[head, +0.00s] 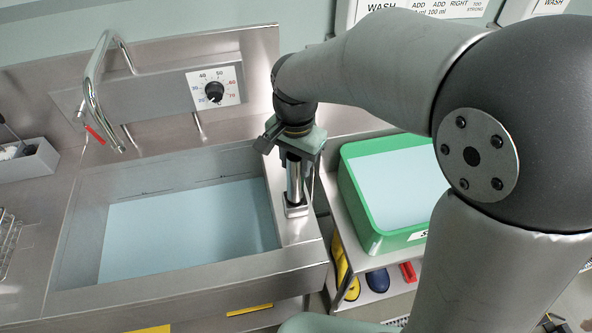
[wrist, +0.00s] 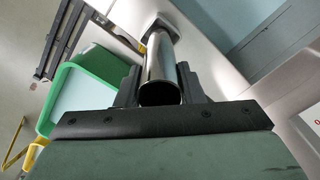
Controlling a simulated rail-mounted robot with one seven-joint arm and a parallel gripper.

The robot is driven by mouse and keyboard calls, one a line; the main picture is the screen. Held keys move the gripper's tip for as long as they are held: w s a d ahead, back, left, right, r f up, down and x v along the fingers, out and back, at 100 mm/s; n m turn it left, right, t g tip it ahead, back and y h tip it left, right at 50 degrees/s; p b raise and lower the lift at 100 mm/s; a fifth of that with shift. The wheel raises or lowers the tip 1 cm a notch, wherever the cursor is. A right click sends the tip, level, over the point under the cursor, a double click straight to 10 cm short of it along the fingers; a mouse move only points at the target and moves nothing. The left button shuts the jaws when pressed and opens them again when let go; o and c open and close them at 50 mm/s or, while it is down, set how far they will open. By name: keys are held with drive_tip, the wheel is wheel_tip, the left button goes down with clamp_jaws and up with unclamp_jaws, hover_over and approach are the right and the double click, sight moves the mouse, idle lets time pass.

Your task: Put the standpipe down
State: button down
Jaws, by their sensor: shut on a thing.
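The standpipe (head: 294,182) is a shiny steel tube, upright above the right ledge of the steel vat (head: 85,225). My gripper (head: 299,152) is shut on its upper part. In the wrist view the tube's open top (wrist: 160,93) sits between the two dark fingers of my gripper (wrist: 160,84), and the tube runs away from the camera. The tube's lower end meets a small square steel holder (head: 297,210) on the ledge. I cannot tell whether it is seated in it or just above. The vat holds pale blue liquid (head: 190,228).
A green tub (head: 358,214) of pale blue liquid stands to the right of the vat. A tap (head: 92,85) and a temperature dial (head: 214,88) are behind the vat. A grey box (head: 32,161) and a wire rack (head: 8,240) are at the left. Boots (head: 378,280) lie below the tub.

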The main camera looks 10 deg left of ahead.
drive_tip(key=shift+f+b, duration=0.6)
drive_tip(key=shift+f, duration=0.9)
drive_tip(key=c, duration=0.9)
unclamp_jaws()
drive_tip(key=shift+c, duration=0.2)
wheel_tip(320, 180, up, 12)
drive_tip(key=shift+r+b, duration=0.2)
drive_tip(key=shift+b, duration=0.15)
drive_tip(key=s+d+f+n, duration=0.1)
drive_tip(key=s+d+f, duration=0.2)
drive_tip(key=d, duration=0.4)
drive_tip(key=s+d+f+n, duration=0.1)
drive_tip(key=s+d+f, duration=0.3)
drive_tip(key=d, duration=0.4)
drive_tip(key=s+d+f+n, duration=0.2)
drive_tip(key=s+d+f, duration=0.2)
drive_tip(key=s+d, duration=0.2)
drive_tip(key=shift+d+f+t, duration=0.2)
drive_tip(key=shift+d+t, duration=0.2)
drive_tip(key=shift+d, duration=0.85)
